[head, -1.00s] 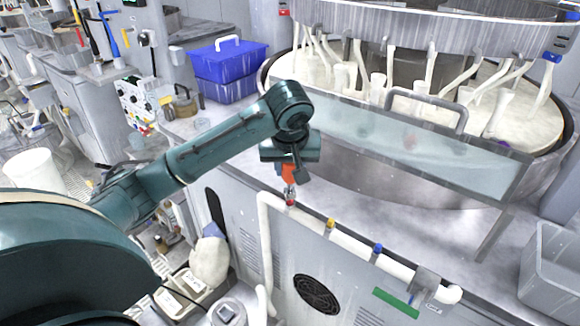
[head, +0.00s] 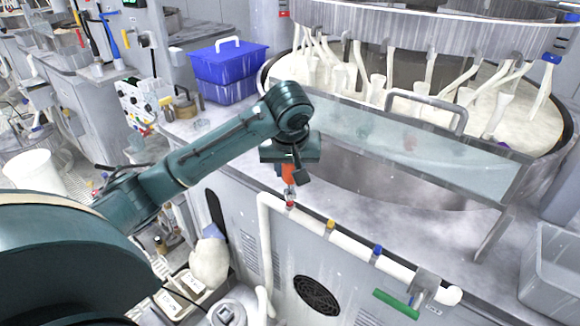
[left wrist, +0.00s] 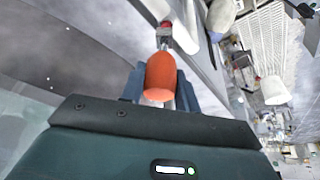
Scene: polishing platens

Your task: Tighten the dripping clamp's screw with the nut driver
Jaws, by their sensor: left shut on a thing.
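My left gripper (head: 289,166) is shut on the orange handle of the nut driver (head: 289,174), which points down at the white pipe. In the left wrist view the orange handle (left wrist: 160,77) sits between the fingers, with its metal shaft end (left wrist: 164,40) at a red clamp. In the head view this red clamp (head: 290,204) is at the pipe's upper left bend, right under the driver tip. I cannot tell whether the tip is seated on the screw. A yellow clamp (head: 331,224) and a blue clamp (head: 377,250) sit further along the pipe. No drip is clearly visible.
The white pipe (head: 350,241) runs along the front of the grey cabinet (head: 285,245). The round polishing machine (head: 400,205) with its clear guard (head: 400,135) stands behind. A blue box (head: 228,62) is at the back left, a grey bin (head: 552,270) at the right.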

